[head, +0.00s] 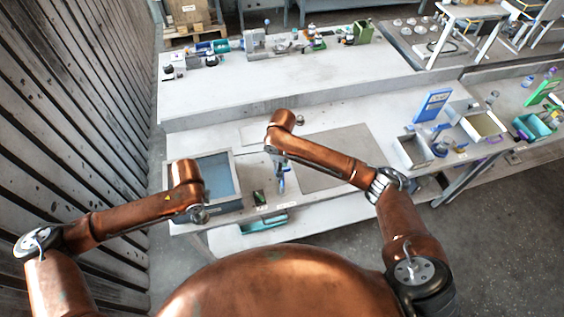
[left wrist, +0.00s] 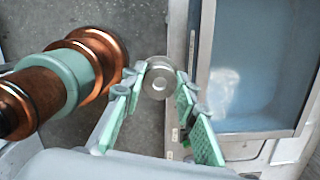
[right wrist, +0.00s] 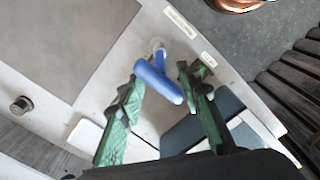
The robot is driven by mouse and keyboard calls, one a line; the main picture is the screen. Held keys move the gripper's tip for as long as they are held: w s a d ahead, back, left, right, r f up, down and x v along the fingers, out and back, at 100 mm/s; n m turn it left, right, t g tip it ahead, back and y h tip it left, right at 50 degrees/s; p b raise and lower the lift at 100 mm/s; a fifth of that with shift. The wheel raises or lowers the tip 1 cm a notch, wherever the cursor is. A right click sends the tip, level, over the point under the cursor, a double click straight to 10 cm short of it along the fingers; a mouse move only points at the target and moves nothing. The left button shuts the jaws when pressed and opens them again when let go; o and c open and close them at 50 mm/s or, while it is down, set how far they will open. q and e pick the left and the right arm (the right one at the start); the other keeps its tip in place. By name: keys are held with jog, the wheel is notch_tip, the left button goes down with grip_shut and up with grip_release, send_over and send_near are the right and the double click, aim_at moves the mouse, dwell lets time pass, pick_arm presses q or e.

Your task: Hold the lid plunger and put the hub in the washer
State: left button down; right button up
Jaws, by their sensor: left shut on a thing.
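The hub, a small round grey metal piece (left wrist: 158,82), is between the fingertips of my left gripper (left wrist: 160,84), which is shut on it. In the head view my left gripper (head: 200,214) is just in front of the washer, a metal-framed tank with a blue inside (head: 217,174). The washer (left wrist: 204,70) is to the right of the hub in the left wrist view. The lid plunger seems to be the blue handle (right wrist: 160,82) with a pale round end. My right gripper (right wrist: 160,74) is open with its fingers on either side of it.
A grey mat (head: 335,160) lies on the table right of the washer. A teal bin (head: 263,225) sits on a shelf below. Metal trays (head: 413,152) and a blue-framed board (head: 432,105) stand at the right. Bare floor is below the hub.

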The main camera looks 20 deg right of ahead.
notch_tip(320, 180, down, 8)
jog(key=shift+f, duration=0.1)
jog(key=shift+c, duration=0.3)
grip_shut()
dwell(0.3)
